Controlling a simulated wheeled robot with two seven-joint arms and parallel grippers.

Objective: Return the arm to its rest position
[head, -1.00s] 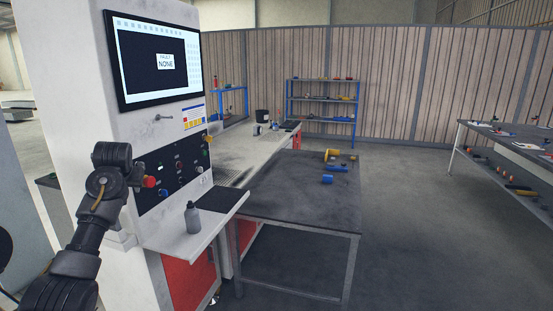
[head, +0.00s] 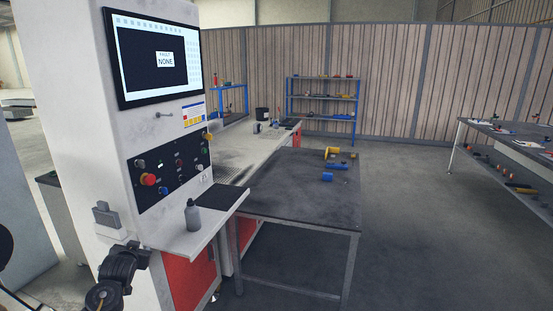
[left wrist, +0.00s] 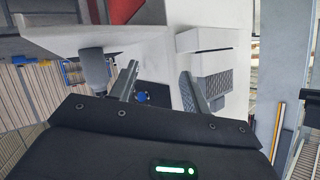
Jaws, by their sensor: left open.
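My left arm (head: 121,272) shows at the lower left of the head view, low beside the white control cabinet. Its gripper cannot be made out there. In the left wrist view my left gripper (left wrist: 158,78) has its two fingers well apart, with nothing held between them. The cabinet's white surfaces lie beyond the fingers in that view. My right gripper is not in view.
The white cabinet (head: 75,120) has a screen reading NONE and a button panel (head: 172,172). A grey bottle (head: 192,217) stands on its shelf. A dark table (head: 300,205) holds blue and yellow parts. Open floor (head: 420,240) lies to the right.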

